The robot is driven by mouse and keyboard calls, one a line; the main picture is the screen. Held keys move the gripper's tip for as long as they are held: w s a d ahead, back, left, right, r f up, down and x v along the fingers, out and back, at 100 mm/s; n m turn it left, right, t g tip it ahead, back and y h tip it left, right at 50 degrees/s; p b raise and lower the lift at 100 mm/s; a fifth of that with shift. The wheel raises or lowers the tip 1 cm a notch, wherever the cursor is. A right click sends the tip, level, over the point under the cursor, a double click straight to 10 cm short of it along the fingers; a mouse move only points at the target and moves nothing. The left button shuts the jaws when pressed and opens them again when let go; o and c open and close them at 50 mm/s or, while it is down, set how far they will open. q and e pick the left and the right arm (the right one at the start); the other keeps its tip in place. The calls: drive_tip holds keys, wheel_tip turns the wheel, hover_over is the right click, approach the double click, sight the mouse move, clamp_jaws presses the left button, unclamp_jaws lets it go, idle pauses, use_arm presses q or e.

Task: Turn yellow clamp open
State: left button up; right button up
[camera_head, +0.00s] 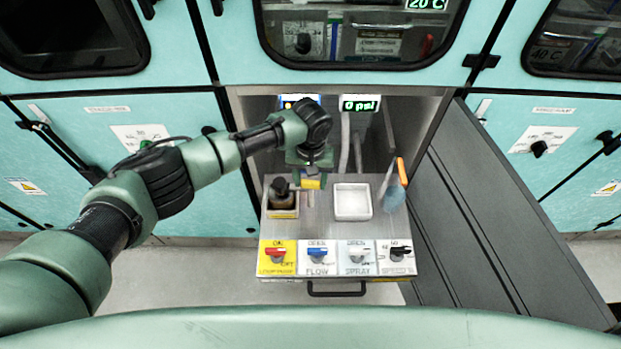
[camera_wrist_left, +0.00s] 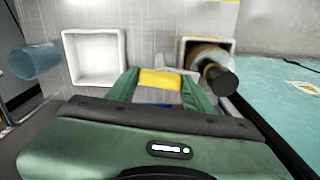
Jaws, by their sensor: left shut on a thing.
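The yellow clamp (camera_head: 312,184) is near the back left of the metal drawer top, between the bottle and the white tray. In the left wrist view the yellow clamp (camera_wrist_left: 160,79) sits between the two green fingers. My left gripper (camera_head: 308,174) reaches down over it from the back and is shut on it. The left gripper (camera_wrist_left: 160,88) also shows in its wrist view, with a finger on each side of the yellow piece. The clamp's lower part is mostly hidden, and whether it is turned open cannot be told. My right gripper is not in view.
A dark bottle (camera_head: 281,191) stands in a holder left of the clamp. A white square tray (camera_head: 352,203) is to the right, with an orange-handled blue item (camera_head: 394,186) beyond. Labelled knobs (camera_head: 317,253) line the drawer front. A grey open door (camera_head: 480,215) bounds the right.

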use_arm(q)
drive_tip(key=m, duration=1.2)
drive_tip(key=shift+m, duration=2.1)
drive_tip(key=shift+r, duration=0.1)
drive_tip(key=o, duration=1.4)
